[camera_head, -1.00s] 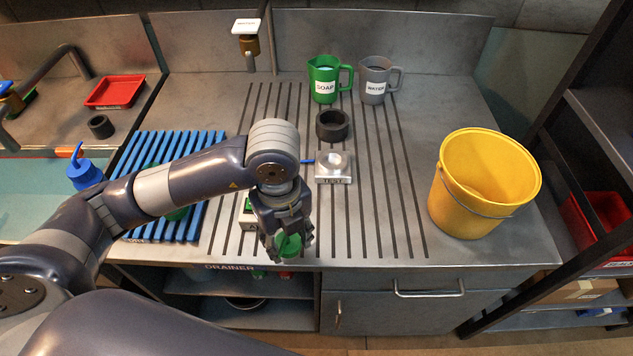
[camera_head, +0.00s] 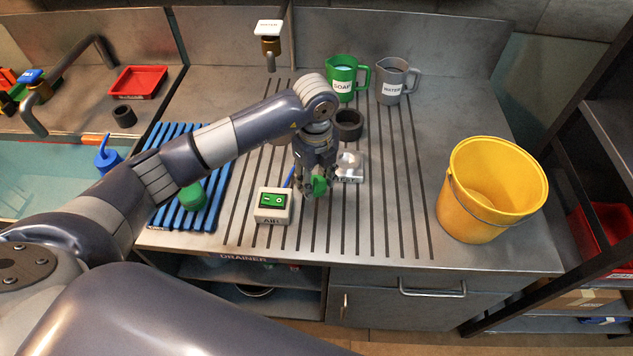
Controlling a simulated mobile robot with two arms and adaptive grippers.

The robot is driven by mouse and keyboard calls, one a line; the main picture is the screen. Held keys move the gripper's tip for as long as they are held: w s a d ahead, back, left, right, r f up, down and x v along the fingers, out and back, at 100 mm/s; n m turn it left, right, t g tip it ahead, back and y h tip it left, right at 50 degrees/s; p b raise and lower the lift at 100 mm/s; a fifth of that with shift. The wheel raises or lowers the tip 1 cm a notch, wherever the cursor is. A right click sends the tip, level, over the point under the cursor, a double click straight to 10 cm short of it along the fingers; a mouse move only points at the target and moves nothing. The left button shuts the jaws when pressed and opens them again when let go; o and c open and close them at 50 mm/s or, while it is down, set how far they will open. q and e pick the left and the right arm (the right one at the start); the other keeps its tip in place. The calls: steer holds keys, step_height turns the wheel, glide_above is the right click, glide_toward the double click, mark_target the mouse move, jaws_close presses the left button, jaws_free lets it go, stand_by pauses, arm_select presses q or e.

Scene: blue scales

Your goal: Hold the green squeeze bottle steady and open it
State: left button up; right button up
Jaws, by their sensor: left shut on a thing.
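My left gripper (camera_head: 318,190) points down over the grooved drainer and is shut on a green piece (camera_head: 320,186). The fingers cover much of the piece, so I cannot tell whether it is the squeeze bottle or a part of it. Another green rounded thing (camera_head: 193,197) is on the blue slatted rack (camera_head: 172,217) at the left, partly behind my left arm; I cannot tell whether it is a bottle. My right gripper is out of view.
A white box with a green top (camera_head: 272,205) is left of my gripper. A small metal scale (camera_head: 350,172) and dark ring (camera_head: 348,124) are close behind. Soap (camera_head: 342,80) and water (camera_head: 391,86) jugs stand farther back. A yellow bucket (camera_head: 470,205) is right.

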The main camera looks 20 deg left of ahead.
arm_select(q)
steer(key=shift+w, duration=0.35)
steer(key=shift+f, duration=0.25)
step_height(320, 180, down, 2)
steer(key=shift+f+p, duration=0.1)
steer(key=shift+p, duration=0.65)
steer(key=shift+f, duration=0.45)
steer(key=shift+f, duration=0.15)
steer(key=o, duration=0.9)
